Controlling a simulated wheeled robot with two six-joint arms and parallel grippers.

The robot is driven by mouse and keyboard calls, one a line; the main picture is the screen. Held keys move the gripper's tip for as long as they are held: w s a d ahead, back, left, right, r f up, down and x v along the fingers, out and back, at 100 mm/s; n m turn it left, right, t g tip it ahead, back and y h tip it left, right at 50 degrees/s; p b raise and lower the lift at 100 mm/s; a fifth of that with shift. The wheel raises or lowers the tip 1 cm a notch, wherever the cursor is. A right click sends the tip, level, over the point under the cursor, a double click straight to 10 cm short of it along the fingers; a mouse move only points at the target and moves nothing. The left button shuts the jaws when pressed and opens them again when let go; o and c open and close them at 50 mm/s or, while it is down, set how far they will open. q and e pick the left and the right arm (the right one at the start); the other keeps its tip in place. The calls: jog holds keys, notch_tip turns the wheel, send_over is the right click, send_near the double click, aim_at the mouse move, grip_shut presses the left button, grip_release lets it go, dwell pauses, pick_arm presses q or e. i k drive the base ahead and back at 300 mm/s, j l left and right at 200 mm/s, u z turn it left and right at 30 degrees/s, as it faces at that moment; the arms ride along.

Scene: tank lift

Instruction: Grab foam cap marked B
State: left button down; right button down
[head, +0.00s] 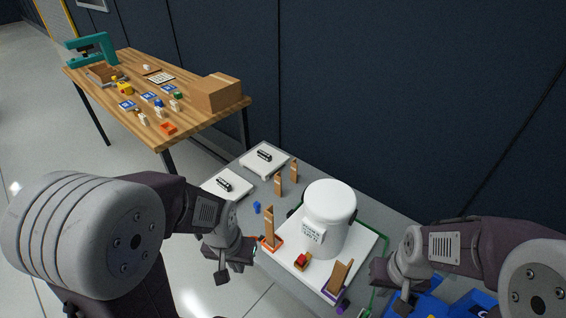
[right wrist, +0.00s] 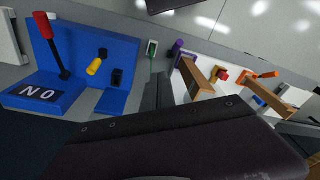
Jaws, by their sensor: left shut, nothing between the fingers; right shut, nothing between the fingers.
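No letter B is legible in either view, so I cannot tell which thing is the foam cap. A white tank (head: 330,215) with a printed label stands upright on a white base plate (head: 353,262) on the grey table. Brown upright posts stand near it, one by an orange piece (head: 271,243) and one by a purple piece (head: 335,306). My left gripper (head: 216,279) is shut and empty, left of the base plate. My right gripper (head: 402,306) is shut and empty, right of the plate, near the blue fixture. Neither touches the tank.
Two white pads (head: 270,169) (head: 238,190) bearing black items lie at the table's far left. A blue fixture (right wrist: 60,62) has a red lever and the letters NO. A wooden table (head: 205,127) with a cardboard box (head: 216,94) stands behind, near a dark wall.

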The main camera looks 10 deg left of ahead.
aim_at(264, 160)
jog(key=i+j+u, duration=0.1)
jog(key=j, duration=0.35)
jog(key=i+j+u, duration=0.1)
jog(key=i+j, duration=0.15)
jog(key=j, duration=0.2)
jog(key=i+j+u, duration=0.15)
jog(key=j, duration=0.3)
jog(key=i+j+u, duration=0.1)
jog(key=i+j, duration=0.2)
jog(key=i+u, duration=0.2)
jog(key=i, duration=0.5)
